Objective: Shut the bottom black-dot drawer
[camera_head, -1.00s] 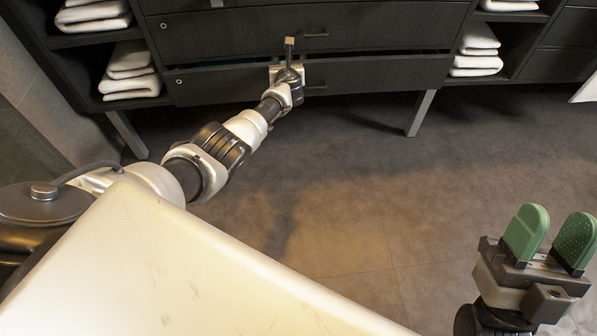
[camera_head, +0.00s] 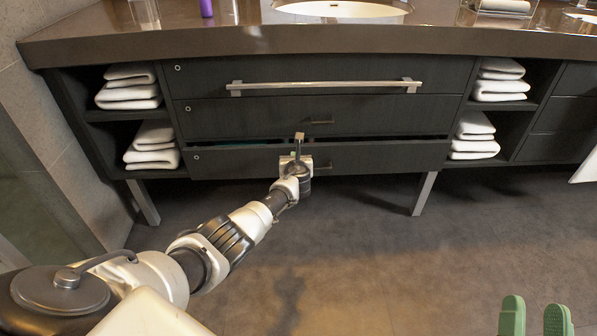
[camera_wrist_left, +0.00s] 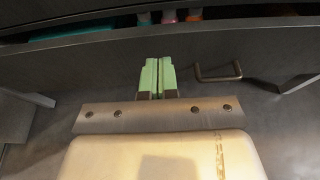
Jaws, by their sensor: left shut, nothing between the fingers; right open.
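The bottom drawer (camera_head: 380,158) is the lowest dark front of the vanity and stands slightly open, with a dark gap along its top edge. A small round mark (camera_head: 195,157) shows at its upper left. In the left wrist view, its front (camera_wrist_left: 60,75) fills much of the picture and its bar handle (camera_wrist_left: 217,74) is right of my fingers. My left gripper (camera_wrist_left: 157,77) is shut and empty, its green fingers at the drawer front; contact cannot be told. My right gripper (camera_head: 535,318) is open and empty, low at the right.
Coloured items (camera_wrist_left: 170,16) show inside the drawer. The middle drawer (camera_head: 250,118) and the upper front with a long bar (camera_head: 325,86) look closed. Folded towels (camera_head: 152,145) fill side shelves. A vanity leg (camera_head: 424,193) stands below right. The floor (camera_head: 380,250) is clear.

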